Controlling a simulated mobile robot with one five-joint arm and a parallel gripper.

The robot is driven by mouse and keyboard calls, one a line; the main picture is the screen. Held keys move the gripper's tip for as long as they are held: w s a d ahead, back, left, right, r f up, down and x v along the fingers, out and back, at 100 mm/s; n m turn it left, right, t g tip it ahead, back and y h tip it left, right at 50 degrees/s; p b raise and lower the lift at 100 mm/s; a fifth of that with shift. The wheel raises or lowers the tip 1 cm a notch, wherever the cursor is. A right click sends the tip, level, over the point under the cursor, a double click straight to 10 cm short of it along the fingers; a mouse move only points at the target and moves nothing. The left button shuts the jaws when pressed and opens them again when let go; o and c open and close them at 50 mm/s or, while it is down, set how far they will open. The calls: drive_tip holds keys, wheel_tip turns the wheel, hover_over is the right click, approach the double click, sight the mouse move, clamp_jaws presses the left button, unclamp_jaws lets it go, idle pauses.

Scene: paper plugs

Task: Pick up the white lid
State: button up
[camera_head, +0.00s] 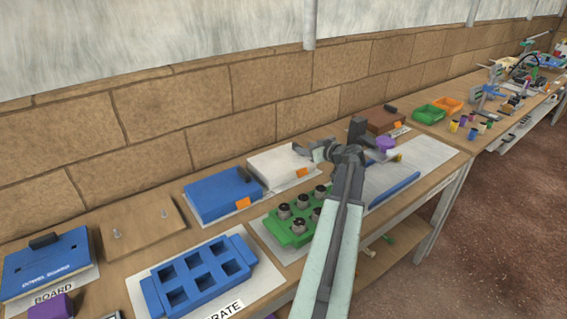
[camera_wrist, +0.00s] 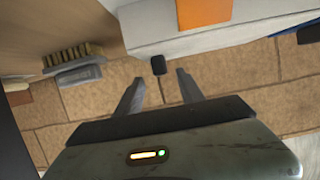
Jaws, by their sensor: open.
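The white lid (camera_head: 270,168) is a flat white block with an orange tag, lying on the bench behind the green holder in the head view. In the wrist view the white lid (camera_wrist: 150,25) fills the top middle, with a small dark knob (camera_wrist: 158,65) at its edge. My gripper (camera_head: 308,152) is at the lid's right back end in the head view. In the wrist view my gripper (camera_wrist: 160,76) has its fingers apart and empty, the knob just beyond and between the tips. I cannot tell whether they touch the lid.
A blue lid (camera_head: 212,197) with a dark handle lies left of the white lid. A green holder (camera_head: 275,224) with several dark cups is in front. A brush (camera_wrist: 75,62) shows in the wrist view. The brick wall (camera_head: 260,95) stands close behind.

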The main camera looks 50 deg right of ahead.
drive_tip(key=b+x, duration=0.1)
drive_tip(key=x, duration=0.4)
drive_tip(key=shift+w+b, duration=0.15)
drive_tip(key=shift+b, duration=0.15)
drive_tip(key=shift+a, duration=0.1)
clamp_jaws()
drive_tip(key=shift+r, duration=0.1)
wheel_tip(320, 180, up, 10)
drive_tip(key=p, duration=1)
drive_tip(key=shift+r, duration=0.1)
